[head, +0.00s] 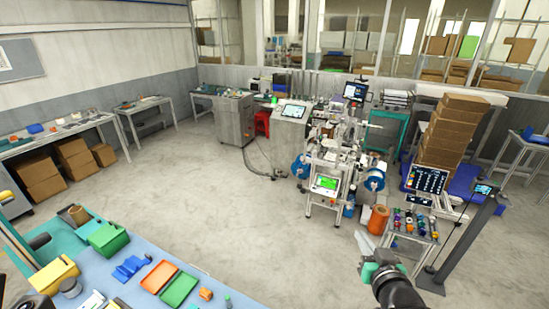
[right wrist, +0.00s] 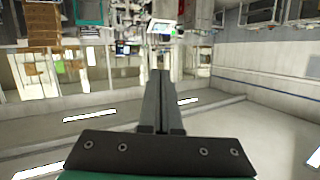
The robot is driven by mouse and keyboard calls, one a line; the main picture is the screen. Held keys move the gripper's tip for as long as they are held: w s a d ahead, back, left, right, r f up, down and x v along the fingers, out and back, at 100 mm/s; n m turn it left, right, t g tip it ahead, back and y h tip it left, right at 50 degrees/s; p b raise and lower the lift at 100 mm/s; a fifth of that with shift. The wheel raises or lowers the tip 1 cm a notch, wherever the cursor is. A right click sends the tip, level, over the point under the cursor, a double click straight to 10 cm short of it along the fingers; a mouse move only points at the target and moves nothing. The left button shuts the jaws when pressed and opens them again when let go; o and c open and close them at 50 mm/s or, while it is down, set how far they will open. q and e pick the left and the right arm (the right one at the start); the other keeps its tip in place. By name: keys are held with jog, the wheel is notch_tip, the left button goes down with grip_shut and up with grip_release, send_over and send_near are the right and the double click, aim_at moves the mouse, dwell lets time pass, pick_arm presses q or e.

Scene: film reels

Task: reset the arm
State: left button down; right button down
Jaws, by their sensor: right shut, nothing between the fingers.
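My right gripper (head: 366,243) is at the lower right of the head view, raised in front of the machine and clear of any surface. In the right wrist view its two dark fingers (right wrist: 161,85) lie together, shut with nothing between them. Blue film reels hang on the left (head: 300,167) and right (head: 374,180) of the machine (head: 335,150), apart from the gripper. My left gripper is not in view.
A blue worktable (head: 215,272) at the lower left holds a green bin (head: 108,238), an orange tray (head: 160,276) and a green tray (head: 180,289). A small bench (head: 410,236) with bottles stands beyond my right gripper. Cardboard boxes (head: 452,130) are stacked behind. The middle floor is clear.

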jog(key=s+a+r+t, duration=0.1)
jog(key=a+r+t, duration=0.1)
jog(key=r, duration=0.6)
jog(key=s+a+r+t, duration=0.1)
jog(key=a+r+t, duration=0.1)
jog(key=r, duration=0.6)
jog(key=s+a+r+n+t+y, duration=0.2)
jog(key=s+r+t, duration=0.6)
jog(key=s+r, duration=1.2)
notch_tip(320, 180, up, 4)
jog(key=shift+a+f+n+t+y, duration=0.15)
jog(key=shift+n+t+y, duration=0.15)
jog(key=shift+n+y, duration=0.15)
